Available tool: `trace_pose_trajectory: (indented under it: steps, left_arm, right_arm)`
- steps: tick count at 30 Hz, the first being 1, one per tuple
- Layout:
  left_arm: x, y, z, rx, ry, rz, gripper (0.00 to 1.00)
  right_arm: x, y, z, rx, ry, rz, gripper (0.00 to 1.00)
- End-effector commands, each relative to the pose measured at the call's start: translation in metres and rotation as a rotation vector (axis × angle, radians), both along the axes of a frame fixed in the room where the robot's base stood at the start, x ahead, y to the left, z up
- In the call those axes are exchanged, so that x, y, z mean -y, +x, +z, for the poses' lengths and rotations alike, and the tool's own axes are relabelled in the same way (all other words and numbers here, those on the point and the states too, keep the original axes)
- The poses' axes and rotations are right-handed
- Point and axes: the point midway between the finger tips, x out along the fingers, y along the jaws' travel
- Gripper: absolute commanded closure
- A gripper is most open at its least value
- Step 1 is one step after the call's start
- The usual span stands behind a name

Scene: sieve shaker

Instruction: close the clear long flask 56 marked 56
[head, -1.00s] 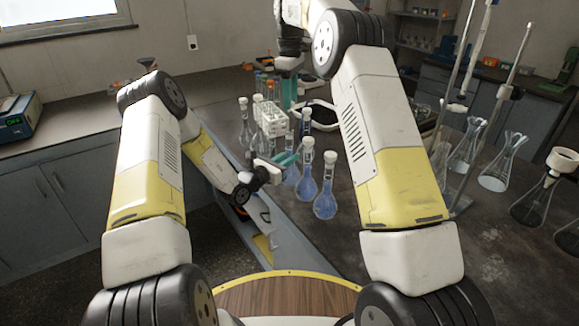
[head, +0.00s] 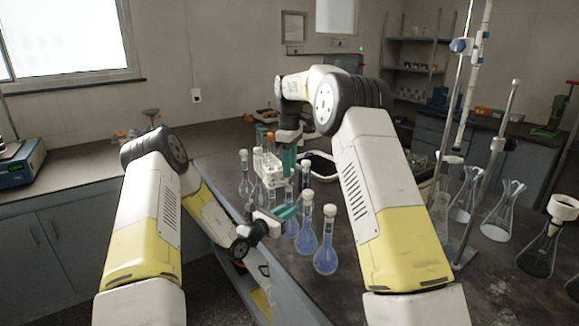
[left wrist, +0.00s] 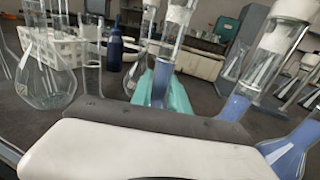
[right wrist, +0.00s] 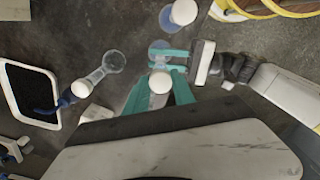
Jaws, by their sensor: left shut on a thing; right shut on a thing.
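My left gripper (head: 287,213) is shut on the neck of a long-necked flask (head: 291,229) with blue liquid. The left wrist view shows the teal fingers around that neck (left wrist: 160,82); no marking 56 is legible. My right gripper (head: 288,168) points down just above the left one. In the right wrist view its teal fingers are shut on a white round stopper (right wrist: 160,82), seen from above. The stopper is over or close to the held flask's neck; whether it touches the mouth is unclear. The left gripper (right wrist: 167,60) shows just beyond it.
Two stoppered blue flasks, one in front (head: 325,260) and one beside it (head: 306,238), stand close right of the held flask. A white rack (head: 271,170) and clear flasks (head: 245,186) are behind left. Conical flasks (head: 503,215) and stands (head: 485,180) are at right.

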Motion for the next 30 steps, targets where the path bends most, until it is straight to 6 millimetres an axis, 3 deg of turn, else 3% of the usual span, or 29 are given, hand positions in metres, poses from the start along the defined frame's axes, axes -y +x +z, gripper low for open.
trace_pose_trajectory:
  steps: [7,17,30]
  left_arm:
    - [0.000,0.000,0.000,0.000,0.000,0.001,1.00]
    - [0.000,0.000,0.000,0.000,0.000,0.000,1.00]
    - [0.000,0.000,0.000,0.000,0.000,0.000,1.00]
  right_arm:
    - [0.000,0.000,-0.001,-0.001,-0.001,0.000,1.00]
    - [0.000,0.000,-0.018,-0.002,0.000,0.001,1.00]
    - [0.000,0.000,-0.018,-0.001,-0.001,0.001,1.00]
